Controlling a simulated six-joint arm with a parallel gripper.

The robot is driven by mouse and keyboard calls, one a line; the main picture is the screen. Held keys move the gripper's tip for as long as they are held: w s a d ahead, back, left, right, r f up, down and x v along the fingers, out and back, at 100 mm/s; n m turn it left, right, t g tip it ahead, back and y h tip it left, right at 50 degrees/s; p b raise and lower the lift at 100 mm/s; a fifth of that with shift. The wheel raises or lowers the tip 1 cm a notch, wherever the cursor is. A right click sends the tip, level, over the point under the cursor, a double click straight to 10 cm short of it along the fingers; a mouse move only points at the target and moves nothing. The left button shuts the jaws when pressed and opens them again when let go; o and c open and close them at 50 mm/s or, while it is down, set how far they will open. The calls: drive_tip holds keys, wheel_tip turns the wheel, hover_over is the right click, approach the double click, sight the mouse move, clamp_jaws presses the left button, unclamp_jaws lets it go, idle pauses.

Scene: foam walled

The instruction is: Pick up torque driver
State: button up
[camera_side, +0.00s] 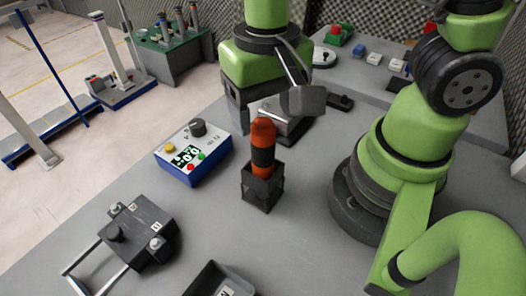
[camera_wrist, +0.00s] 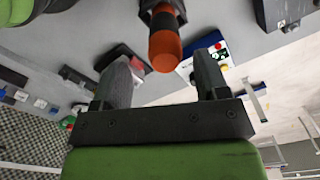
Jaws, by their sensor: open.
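The torque driver (camera_side: 263,150) has an orange handle with a black band. It stands upright in a small black holder (camera_side: 262,188) on the grey table; its lower part is hidden inside. My gripper (camera_side: 288,108) is open, just behind and right of the driver's top in the side view. In the wrist view, the driver's orange end (camera_wrist: 165,52) shows ahead of the gap between the open fingers (camera_wrist: 163,68). The fingers are not closed on it. I cannot tell the exact distance between them.
A blue meter box (camera_side: 193,155) with a display and knob stands left of the holder. A black fixture with metal handles (camera_side: 140,235) sits front left, and a dark open bin (camera_side: 218,282) at the front. Green-topped tool stand (camera_side: 172,42) stands at the back left.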

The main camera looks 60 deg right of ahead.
sight(263, 140)
drive_tip(key=shift+a+f, duration=0.15)
drive_tip(key=shift+f, duration=1.2)
drive_tip(key=shift+a+f, duration=0.1)
drive_tip(key=shift+f, duration=1.2)
drive_tip(key=shift+c, duration=0.3)
drive_tip(key=c, duration=1)
